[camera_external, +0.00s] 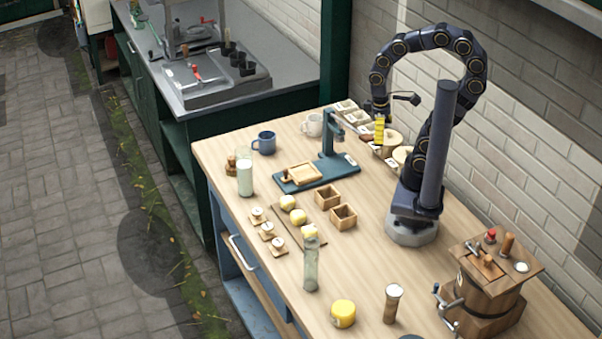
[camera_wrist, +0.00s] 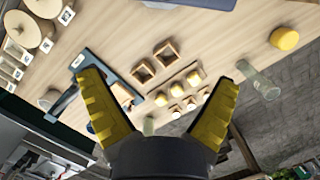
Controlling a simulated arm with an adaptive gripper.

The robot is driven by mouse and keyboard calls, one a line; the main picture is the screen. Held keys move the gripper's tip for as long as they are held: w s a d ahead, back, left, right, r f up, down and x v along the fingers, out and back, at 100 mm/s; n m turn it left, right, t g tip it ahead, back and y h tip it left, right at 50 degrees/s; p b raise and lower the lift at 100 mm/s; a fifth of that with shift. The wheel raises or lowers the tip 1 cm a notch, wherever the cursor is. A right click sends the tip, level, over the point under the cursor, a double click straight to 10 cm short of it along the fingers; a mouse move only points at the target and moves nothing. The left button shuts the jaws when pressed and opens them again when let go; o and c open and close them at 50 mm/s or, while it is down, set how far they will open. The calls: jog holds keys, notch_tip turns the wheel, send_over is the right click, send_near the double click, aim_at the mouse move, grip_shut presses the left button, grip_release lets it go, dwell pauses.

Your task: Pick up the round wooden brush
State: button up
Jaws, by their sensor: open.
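I cannot tell for sure which item is the round wooden brush. A small brown wooden knobbed piece (camera_external: 231,166) stands beside the milk glass at the table's left edge. A wooden cylinder with a pale round top (camera_external: 392,304) stands near the front right. Neither shows clearly in the wrist view. My gripper (camera_external: 379,131) is open and empty, high above the back of the table, well apart from both. Its yellow fingers (camera_wrist: 160,82) are spread wide in the wrist view, with the table below and beyond them.
A blue stand (camera_external: 325,172) with a wooden tray is mid-table. Near it are two wooden boxes (camera_external: 335,205), yellow balls (camera_external: 298,216), a milk glass (camera_external: 245,175) and a blue mug (camera_external: 264,143). A bottle (camera_external: 311,262), yellow lump (camera_external: 343,314) and wooden churn (camera_external: 490,285) stand in front.

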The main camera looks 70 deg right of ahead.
jog(key=n+t+y, duration=0.2)
jog(key=n+t, duration=0.2)
jog(key=n, duration=0.5)
send_over(231, 164)
jog(key=d, duration=0.3)
notch_tip(231, 164, down, 22)
jog(key=shift+a+r, duration=0.1)
jog(key=shift+a, duration=0.05)
jog(key=shift+w+a+f, duration=0.1)
jog(key=shift+w+f, duration=0.1)
jog(key=shift+f, duration=0.4)
jog(key=shift+s+a+x, duration=0.1)
jog(key=shift+s+x, duration=0.05)
jog(key=shift+x, duration=0.95)
jog(key=shift+s+a+x, duration=0.1)
jog(key=shift+s+x, duration=0.05)
jog(key=shift+x, duration=0.95)
jog(key=shift+s+a+x, duration=0.1)
jog(key=shift+s+x, duration=0.1)
jog(key=shift+x, duration=0.9)
jog(key=c, duration=1.3)
